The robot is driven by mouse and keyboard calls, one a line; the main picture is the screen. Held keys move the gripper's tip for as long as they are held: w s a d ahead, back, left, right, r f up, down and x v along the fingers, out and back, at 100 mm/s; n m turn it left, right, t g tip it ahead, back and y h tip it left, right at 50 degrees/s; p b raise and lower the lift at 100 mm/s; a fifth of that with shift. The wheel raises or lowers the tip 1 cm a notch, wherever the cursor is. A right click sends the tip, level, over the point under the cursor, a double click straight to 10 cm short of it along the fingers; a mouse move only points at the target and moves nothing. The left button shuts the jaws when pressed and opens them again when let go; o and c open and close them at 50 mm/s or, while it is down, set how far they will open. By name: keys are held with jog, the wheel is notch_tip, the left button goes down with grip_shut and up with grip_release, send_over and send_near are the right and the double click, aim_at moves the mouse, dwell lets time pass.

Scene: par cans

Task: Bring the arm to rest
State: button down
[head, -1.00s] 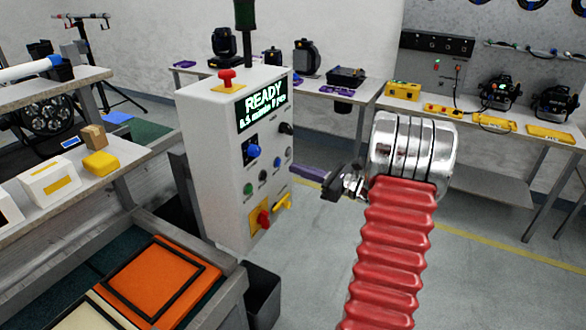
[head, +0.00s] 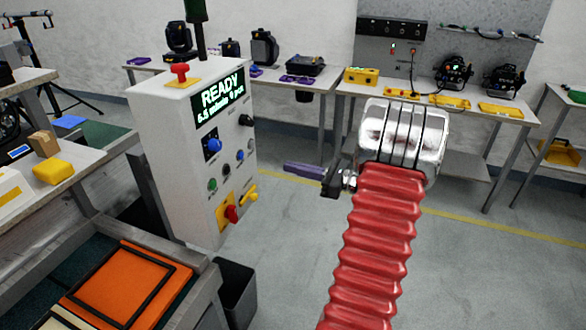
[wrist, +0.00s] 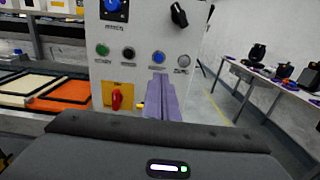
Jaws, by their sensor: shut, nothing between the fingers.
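My gripper (head: 305,170) is at the end of my red, ribbed arm with its silver joint. Its purple fingers are together and empty, pointing left toward the control cabinet. In the wrist view my gripper (wrist: 160,98) shows as purple fingers in front of the cabinet's lower panel. The grey-white control cabinet (head: 165,150) has a lit screen (head: 218,95) reading READY, with a blurred smaller line below. In the head view there is a gap between the fingertips and the cabinet.
A red switch on a yellow plate (wrist: 116,96) and several knobs are on the cabinet. An orange tray (head: 125,285) lies at lower left, beside a dark bin (head: 238,290). Benches with lamps (head: 455,75) line the back wall. The floor (head: 480,270) at right is clear.

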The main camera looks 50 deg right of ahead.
dwell(0.7)
jog(key=s+a+f+n+g, duration=0.3)
jog(key=a+f+n+g, duration=0.15)
jog(key=f, duration=0.35)
jog(key=s+a+f+n+g, duration=0.1)
jog(key=s+a+n+g, duration=0.1)
jog(key=a+n+g, duration=0.35)
jog(key=s+a+n+g, duration=0.2)
jog(key=s+a+n, duration=0.1)
jog(key=a, duration=0.5)
jog(key=s+a+r+n+h, duration=0.3)
jog(key=a+r+n, duration=0.4)
jog(key=a+n, duration=0.2)
jog(key=s+a+r+n+h, duration=0.2)
jog(key=a+r+n, duration=0.4)
jog(key=a+n, duration=0.4)
jog(key=a+h, duration=0.1)
jog(key=a, duration=0.3)
jog(key=shift+s+r+t, duration=0.3)
jog(key=shift+s+r, duration=0.1)
